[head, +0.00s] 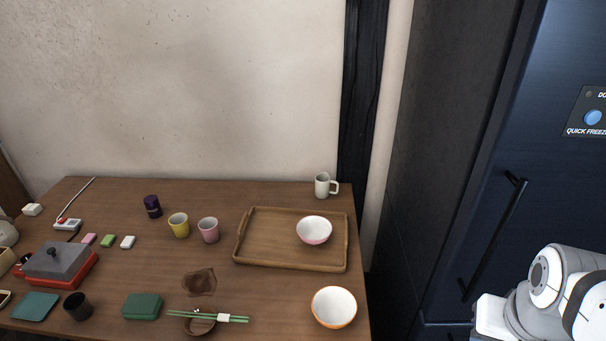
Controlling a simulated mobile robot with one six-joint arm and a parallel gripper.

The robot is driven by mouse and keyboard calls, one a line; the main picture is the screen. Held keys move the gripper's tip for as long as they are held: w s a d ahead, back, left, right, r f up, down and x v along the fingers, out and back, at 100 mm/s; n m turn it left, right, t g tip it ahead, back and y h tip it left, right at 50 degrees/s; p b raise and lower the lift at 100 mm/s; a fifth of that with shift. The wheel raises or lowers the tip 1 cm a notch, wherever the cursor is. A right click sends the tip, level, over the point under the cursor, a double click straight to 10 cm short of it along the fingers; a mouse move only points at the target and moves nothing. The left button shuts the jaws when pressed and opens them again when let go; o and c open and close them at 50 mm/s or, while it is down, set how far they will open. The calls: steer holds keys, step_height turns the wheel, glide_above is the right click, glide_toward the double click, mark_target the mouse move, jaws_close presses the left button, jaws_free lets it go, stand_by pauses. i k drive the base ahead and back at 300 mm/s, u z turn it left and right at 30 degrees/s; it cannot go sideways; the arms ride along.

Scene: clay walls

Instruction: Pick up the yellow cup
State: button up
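The yellow cup (179,226) stands upright on the wooden table, left of the middle, with its open top showing. A pink cup (208,230) stands close to its right, and a dark purple jar (152,206) stands behind it to the left. Part of my arm shows at the lower right, far from the cup and off the table. My gripper itself cannot be made out in the head view.
A wooden tray (256,257) with a pink-and-white bowl (314,231) lies right of the cups. An orange-and-white bowl (334,307), green box (142,306), chopsticks (208,316) and grey-lidded red pot (57,264) are nearer. A white mug (322,185) stands behind. A dark refrigerator (510,150) stands right.

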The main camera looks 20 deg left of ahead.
mark_target(179, 222)
steer(key=z, duration=1.35)
steer(key=k, duration=2.15)
steer(key=u, duration=2.35)
steer(key=i, duration=1.65)
steer(key=u, duration=0.05)
